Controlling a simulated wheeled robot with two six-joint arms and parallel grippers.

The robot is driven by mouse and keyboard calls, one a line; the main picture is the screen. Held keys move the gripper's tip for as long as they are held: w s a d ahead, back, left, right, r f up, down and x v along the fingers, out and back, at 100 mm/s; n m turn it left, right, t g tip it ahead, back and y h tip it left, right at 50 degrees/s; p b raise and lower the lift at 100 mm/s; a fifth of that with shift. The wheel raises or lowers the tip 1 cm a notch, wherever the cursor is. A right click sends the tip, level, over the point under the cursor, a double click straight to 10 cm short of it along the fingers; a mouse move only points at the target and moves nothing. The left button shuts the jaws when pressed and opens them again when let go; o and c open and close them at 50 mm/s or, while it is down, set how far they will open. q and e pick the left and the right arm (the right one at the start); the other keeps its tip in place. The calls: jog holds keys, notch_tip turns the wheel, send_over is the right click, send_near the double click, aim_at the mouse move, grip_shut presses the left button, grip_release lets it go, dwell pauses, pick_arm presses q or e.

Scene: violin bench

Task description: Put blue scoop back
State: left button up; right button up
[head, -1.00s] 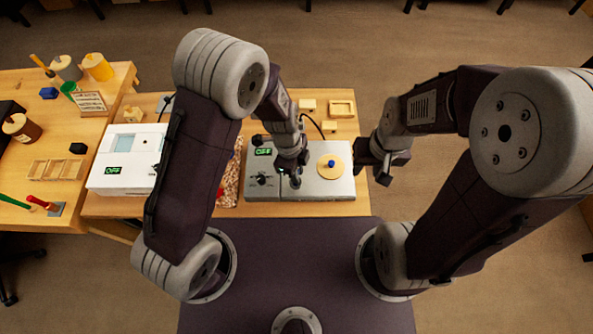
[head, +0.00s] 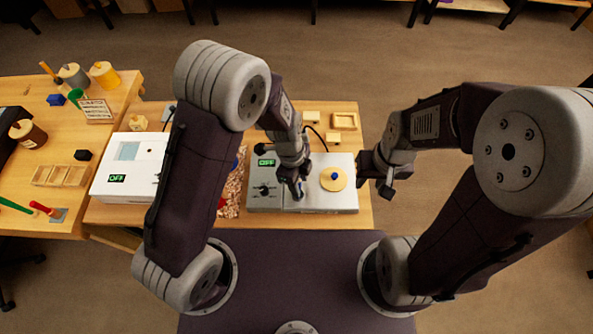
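I cannot make out a blue scoop for certain. A small blue patch (head: 240,157) shows at the edge of my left arm, by a speckled reddish strip (head: 232,190), and most of it is hidden. My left gripper (head: 297,190) points down over the middle of a grey control box (head: 318,200); whether its fingers are open or shut is unclear. My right gripper (head: 374,179) is just right of that box, its fingers apart and nothing visible between them. A green-handled tool (head: 15,205) and a red-handled tool (head: 43,208) lie on the left table.
The grey box carries a yellow disc (head: 334,179) with a blue knob. A white device (head: 128,180) stands left of my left arm. Small wooden blocks and a wooden tray (head: 345,121) lie behind the box. A divided wooden tray (head: 61,175) sits on the left table (head: 60,220).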

pick_arm(q)
notch_tip(320, 180, up, 11)
jog(key=a, duration=0.1)
jog(key=shift+w+a+f, duration=0.2)
jog(key=shift+w, duration=0.15)
jog(key=s+a+n+t, duration=0.1)
jog(key=s+a+n, duration=0.1)
jog(key=a+n, duration=0.6)
jog(key=s+a+n+t+y, duration=0.1)
jog(key=s+a+n, duration=0.2)
jog(key=a+n, duration=0.5)
jog(key=n, duration=0.6)
jog(key=shift+s+a+f+n, duration=0.2)
jog(key=shift+a+f+n, duration=0.1)
jog(key=shift+n, duration=0.1)
jog(key=shift+a, duration=0.1)
